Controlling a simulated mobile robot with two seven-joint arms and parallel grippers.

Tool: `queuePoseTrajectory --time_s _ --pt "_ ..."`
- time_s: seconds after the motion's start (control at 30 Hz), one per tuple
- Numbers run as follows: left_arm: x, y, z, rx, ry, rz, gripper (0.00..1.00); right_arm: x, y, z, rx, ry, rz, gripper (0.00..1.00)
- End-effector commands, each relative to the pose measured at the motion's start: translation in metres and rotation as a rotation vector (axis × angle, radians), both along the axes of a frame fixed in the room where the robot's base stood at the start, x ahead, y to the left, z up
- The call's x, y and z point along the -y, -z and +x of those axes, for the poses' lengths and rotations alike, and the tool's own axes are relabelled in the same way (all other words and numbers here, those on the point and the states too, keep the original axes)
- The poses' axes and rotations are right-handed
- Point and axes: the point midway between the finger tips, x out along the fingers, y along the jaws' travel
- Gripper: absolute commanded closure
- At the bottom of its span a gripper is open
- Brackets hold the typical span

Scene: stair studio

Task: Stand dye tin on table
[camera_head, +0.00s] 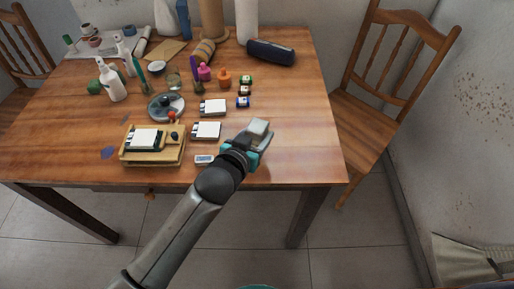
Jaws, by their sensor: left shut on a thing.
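My left gripper (259,140) is over the front right part of the wooden table (295,150). It is shut on a small pale grey thing (259,127), which looks like the dye tin. The gripper's teal fingers and dark wrist hide part of it. I cannot tell whether its underside touches the tabletop. My right gripper is not in view.
Left of the gripper lie white cards (206,131) and a small white device (204,160). A wooden tray (153,157), a grey round dish (166,107), small jars and bottles stand farther left and back. A dark blue case (271,52) lies behind. The table's right side is clear.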

Motion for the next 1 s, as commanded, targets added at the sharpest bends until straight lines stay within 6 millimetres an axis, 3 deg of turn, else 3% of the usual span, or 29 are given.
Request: queuePoseTrajectory --time_s 0.3,0.5,0.7,0.73,1.0 --pt "0.000 0.041 0.000 -0.002 -0.001 0.001 1.00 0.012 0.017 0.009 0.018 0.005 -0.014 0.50" --pt "0.000 0.042 0.000 0.002 0.000 -0.001 1.00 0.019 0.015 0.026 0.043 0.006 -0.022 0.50" --pt "0.000 0.045 0.000 0.001 -0.001 0.000 1.00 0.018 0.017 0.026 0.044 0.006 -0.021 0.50" --pt "0.000 0.047 0.000 -0.001 -0.001 0.001 0.44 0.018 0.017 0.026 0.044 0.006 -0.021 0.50" --pt "0.000 0.046 0.000 -0.001 -0.001 0.001 0.15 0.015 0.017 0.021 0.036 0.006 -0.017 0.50"
